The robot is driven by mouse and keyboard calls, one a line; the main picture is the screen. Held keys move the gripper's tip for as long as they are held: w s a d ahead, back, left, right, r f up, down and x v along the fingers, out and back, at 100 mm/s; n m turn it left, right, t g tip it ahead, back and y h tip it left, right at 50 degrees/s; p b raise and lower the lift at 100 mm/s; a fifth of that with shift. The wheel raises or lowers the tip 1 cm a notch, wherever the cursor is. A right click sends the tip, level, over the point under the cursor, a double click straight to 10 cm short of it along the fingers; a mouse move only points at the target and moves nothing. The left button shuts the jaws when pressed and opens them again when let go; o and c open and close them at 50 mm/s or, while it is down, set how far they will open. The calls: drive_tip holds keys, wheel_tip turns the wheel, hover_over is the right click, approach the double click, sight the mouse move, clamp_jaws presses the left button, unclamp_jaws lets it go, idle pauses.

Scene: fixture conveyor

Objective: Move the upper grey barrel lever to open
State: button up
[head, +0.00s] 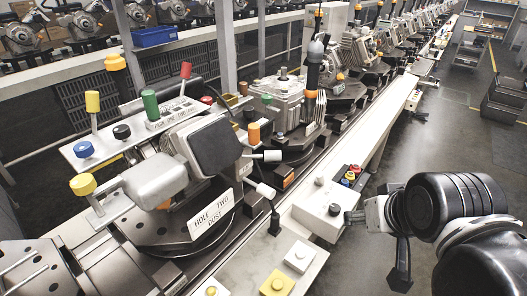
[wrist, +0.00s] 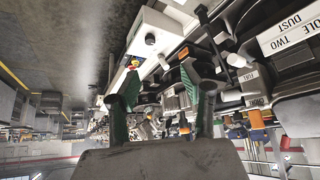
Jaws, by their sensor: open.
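The upper grey barrel lever (head: 272,155) sticks out to the right from the side of the near fixture, below an orange knob. A similar pale barrel lever (head: 265,190) sits just below it, near the HOLE TWO DUST sign. In the wrist view, which is upside down, the upper lever (wrist: 230,95) appears beyond the right finger, with the lower lever (wrist: 236,60) above it. My gripper (wrist: 160,92) is open with nothing between its green-padded fingers. In the head view my gripper is to the right of the levers and apart from them, over the aisle side.
A pale panel (head: 262,262) with yellow and white buttons lies in front. The sign (head: 211,215) and other coloured knobs crowd the fixture. The aisle floor (head: 440,120) at right is open.

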wheel_tip(320, 180, up, 12)
drive_tip(key=n+g+p, duration=0.5)
drive_tip(key=n+p, duration=0.3)
drive_tip(key=n, duration=1)
hover_over(274, 152)
drive_tip(key=s, duration=0.3)
drive_tip(key=w+f, duration=0.1)
drive_tip(key=f, duration=0.3)
drive_tip(key=w+f, duration=0.1)
drive_tip(key=f, duration=0.4)
drive_tip(key=w+f, duration=0.1)
drive_tip(key=f, duration=0.3)
drive_tip(key=shift+f+p, duration=0.15)
drive_tip(key=shift+p, duration=0.15)
clamp_jaws()
